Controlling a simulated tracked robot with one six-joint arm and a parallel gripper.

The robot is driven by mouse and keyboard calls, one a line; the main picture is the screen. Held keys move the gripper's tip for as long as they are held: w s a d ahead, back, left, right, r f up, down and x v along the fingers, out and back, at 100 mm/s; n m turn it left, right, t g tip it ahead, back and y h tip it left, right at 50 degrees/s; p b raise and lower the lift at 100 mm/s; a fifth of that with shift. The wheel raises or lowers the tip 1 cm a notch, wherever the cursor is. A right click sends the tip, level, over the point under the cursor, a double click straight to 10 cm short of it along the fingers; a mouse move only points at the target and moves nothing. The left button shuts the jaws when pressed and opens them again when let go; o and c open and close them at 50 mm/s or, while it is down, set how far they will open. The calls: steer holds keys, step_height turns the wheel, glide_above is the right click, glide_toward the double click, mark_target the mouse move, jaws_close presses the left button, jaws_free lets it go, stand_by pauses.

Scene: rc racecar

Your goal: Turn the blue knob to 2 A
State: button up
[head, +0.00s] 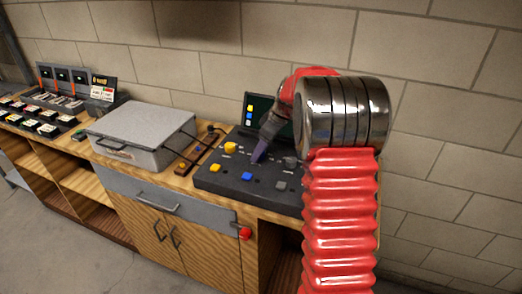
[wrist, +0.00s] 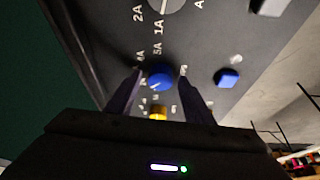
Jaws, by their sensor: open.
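The blue knob (wrist: 160,82) is round with a pale pointer mark, on a dark control panel (wrist: 215,30) with white labels around it. In the wrist view, my gripper (wrist: 160,74) is open, with one finger on either side of the knob. A narrow gap seems to show on each side, but I cannot tell if a finger touches. In the head view, my gripper (head: 257,156) points down over the middle of the panel (head: 225,181); the blue knob is hidden there. Which label its pointer faces is too small to read surely.
Near the blue knob are a yellow knob (head: 230,148), a grey knob (head: 290,162), a yellow button (head: 215,168), a blue button (head: 247,177) and a grey button (head: 281,185). A screen (head: 258,107) stands behind. A grey case (head: 145,130) sits to the left.

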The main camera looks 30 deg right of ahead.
steer(key=shift+r, duration=0.1)
steer(key=v, duration=1.3)
steer(key=shift+s+r, duration=0.15)
steer(key=shift+r, duration=0.1)
steer(key=shift+d, duration=0.1)
